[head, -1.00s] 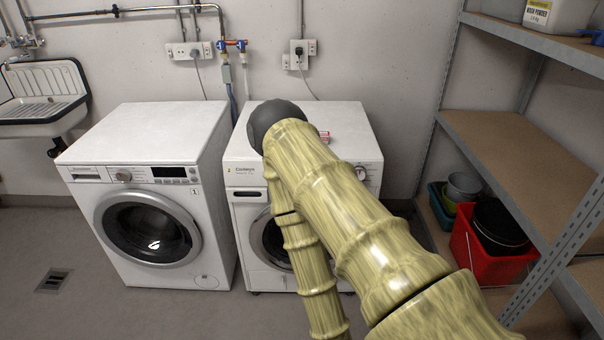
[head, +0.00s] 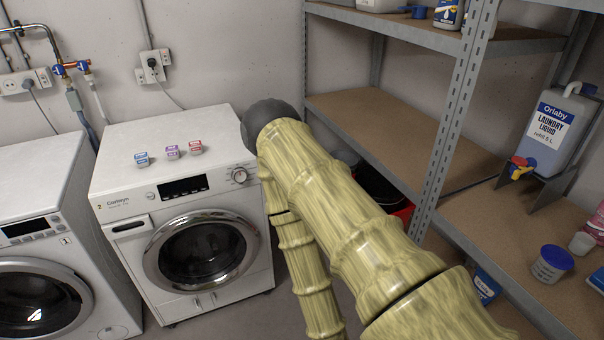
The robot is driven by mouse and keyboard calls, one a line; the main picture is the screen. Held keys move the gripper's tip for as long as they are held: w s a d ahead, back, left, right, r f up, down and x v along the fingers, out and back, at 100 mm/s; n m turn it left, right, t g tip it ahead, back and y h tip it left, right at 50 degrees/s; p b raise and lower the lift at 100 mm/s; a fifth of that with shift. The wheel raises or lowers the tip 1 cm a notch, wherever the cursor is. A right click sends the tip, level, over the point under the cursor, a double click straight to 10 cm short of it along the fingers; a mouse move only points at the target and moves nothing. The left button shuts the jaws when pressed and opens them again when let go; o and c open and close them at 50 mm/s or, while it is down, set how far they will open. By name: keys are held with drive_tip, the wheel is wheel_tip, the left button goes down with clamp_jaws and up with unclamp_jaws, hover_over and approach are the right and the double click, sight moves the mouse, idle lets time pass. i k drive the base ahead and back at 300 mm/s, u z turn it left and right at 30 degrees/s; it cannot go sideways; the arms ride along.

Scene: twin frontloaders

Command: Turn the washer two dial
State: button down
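The dial is in plain view, just left of my arm. Its door is shut. My arm reaches up through the middle of the picture, and its dark rounded part stands just right of the washer's top. My gripper's fingers do not show.
Small boxes (head: 172,152) sit on washer two's top. The other washer (head: 45,240) stands at left. A metal shelf unit (head: 447,130) fills the right, with a laundry liquid jug (head: 558,130) on it. A red bucket (head: 404,212) is partly hidden behind my arm.

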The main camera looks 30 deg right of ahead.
sight(240, 175)
drive_tip(key=z, duration=1.1)
drive_tip(key=k, duration=1.3)
drive_tip(key=u, duration=0.15)
drive_tip(key=i, duration=0.55)
drive_tip(key=u, duration=0.85)
drive_tip(key=i, duration=0.85)
drive_tip(key=z, duration=0.15)
